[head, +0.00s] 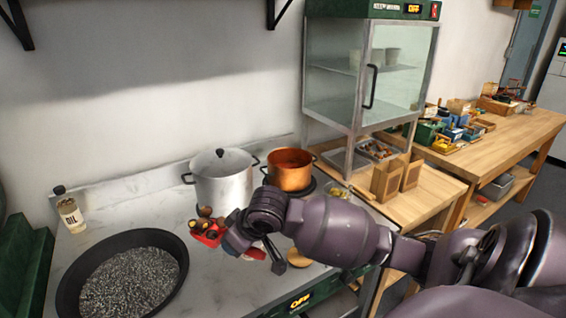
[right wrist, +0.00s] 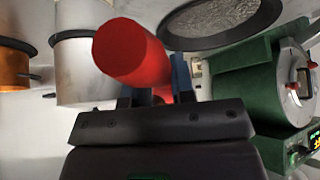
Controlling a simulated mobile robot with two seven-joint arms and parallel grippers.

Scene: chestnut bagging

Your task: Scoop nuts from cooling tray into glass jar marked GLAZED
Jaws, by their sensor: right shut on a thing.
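My right gripper (head: 245,238) is shut on a red scoop (head: 212,238), held above the grey counter in front of the steel pot. Several brown nuts (head: 205,212) show at the scoop's red bowl. In the right wrist view the red, round-ended part of the held thing (right wrist: 132,52) stands up from the jaws. A metal tray with brown pieces (head: 376,150) sits under the glass cabinet; I cannot tell if it is the cooling tray. No jar marked GLAZED can be made out. My left gripper is out of view.
A steel pot (head: 222,180) and a copper pot (head: 290,170) stand behind the scoop. A black pan of dark gravel (head: 165,288) is at front left, near an oil bottle (head: 71,215). Wooden boxes (head: 387,181) stand right. A green machine (right wrist: 240,88) shows in the right wrist view.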

